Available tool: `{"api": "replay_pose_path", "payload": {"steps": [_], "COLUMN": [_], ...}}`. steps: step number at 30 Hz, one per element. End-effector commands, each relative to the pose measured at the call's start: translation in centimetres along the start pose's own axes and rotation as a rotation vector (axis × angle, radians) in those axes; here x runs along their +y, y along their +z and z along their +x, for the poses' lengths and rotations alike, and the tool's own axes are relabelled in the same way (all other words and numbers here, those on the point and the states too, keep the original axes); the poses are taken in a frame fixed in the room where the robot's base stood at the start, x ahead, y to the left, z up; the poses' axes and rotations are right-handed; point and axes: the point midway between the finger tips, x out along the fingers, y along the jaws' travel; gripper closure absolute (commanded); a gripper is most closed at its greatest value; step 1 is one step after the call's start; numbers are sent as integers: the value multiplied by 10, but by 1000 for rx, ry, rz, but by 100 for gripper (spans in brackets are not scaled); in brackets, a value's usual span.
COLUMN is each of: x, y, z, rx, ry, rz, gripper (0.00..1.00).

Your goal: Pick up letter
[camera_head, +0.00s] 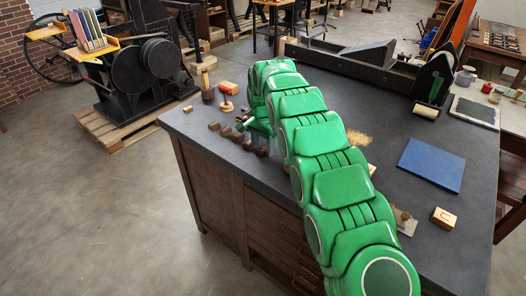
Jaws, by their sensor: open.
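A light wooden letter block (444,218) with a dark character on its face lies at the right front of the dark worktop (395,125). Several small brown blocks (214,126) stand in a row along the worktop's left edge; whether they bear letters is too small to tell. My green arm reaches across the worktop from the lower right. My gripper (256,133) is open at its far end, low over the left edge near the row of brown blocks. My arm partly hides the gripper and what lies behind it. I see nothing held between the fingers.
A blue book-like slab (431,165) lies right of my arm. A long black press (370,62) lines the back. Open floor lies left.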

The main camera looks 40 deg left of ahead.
Motion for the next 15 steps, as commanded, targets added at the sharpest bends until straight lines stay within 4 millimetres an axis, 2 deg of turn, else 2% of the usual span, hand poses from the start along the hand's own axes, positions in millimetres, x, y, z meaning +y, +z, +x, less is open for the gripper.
{"api": "replay_pose_path", "payload": {"steps": [6, 8, 15], "x": [0, 0, 0], "y": [0, 0, 0], "z": [1, 1, 1], "rx": [0, 0, 0], "ry": [0, 1, 1], "rz": [0, 0, 0], "gripper": [38, 46, 83]}}
